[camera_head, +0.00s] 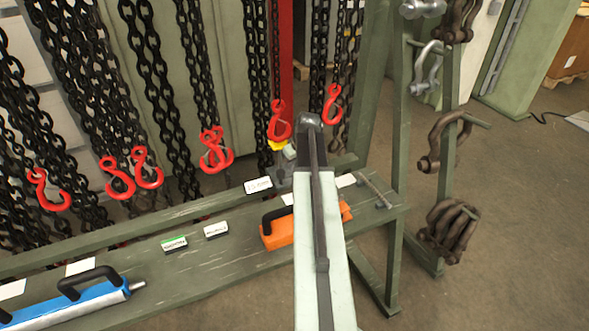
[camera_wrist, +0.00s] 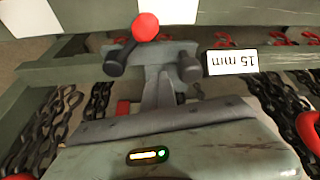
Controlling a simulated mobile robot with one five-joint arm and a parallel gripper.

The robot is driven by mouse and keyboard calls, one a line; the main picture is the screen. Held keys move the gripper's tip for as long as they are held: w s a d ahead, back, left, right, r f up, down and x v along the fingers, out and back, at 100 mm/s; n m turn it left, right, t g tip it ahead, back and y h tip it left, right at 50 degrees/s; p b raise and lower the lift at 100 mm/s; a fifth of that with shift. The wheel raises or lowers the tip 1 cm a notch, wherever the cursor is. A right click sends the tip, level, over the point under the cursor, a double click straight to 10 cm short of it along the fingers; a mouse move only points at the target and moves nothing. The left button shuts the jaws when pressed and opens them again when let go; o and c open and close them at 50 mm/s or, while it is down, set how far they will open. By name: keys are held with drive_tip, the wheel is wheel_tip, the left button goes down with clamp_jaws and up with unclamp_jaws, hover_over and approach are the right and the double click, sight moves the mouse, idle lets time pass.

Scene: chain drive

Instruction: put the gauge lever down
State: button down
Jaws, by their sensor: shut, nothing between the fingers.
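In the wrist view, the gauge lever is a dark grey arm with a red ball knob (camera_wrist: 145,27) on a grey gauge body (camera_wrist: 178,52). The knob is at the upper middle; the lever's thick dark end (camera_wrist: 115,64) is lower left. I cannot tell for sure whether the lever is raised or down. My gripper (camera_wrist: 163,88) is shut and empty, pointing at the gauge from below in the picture. I cannot tell whether it touches it. In the head view my arm hides most of the gauge; the lever is not clear there.
An upside-down 15 mm label (camera_wrist: 233,62) is beside the gauge. In the head view, an orange tool (camera_head: 280,231) and a blue tool (camera_head: 70,303) lie on the green bench (camera_head: 215,262). Chains with red hooks (camera_head: 147,168) hang behind. Shackles (camera_head: 452,235) hang at right.

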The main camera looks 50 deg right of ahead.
sight(289, 176)
drive_tip(key=b+x, duration=0.1)
drive_tip(key=x, duration=0.2)
drive_tip(key=shift+s+f+b, duration=0.1)
drive_tip(key=shift+f+b, duration=0.1)
drive_tip(key=shift+b, duration=0.1)
drive_tip(key=s, duration=0.2)
drive_tip(key=s+a, duration=0.1)
drive_tip(key=s, duration=0.1)
drive_tip(key=shift+r+p, duration=0.35)
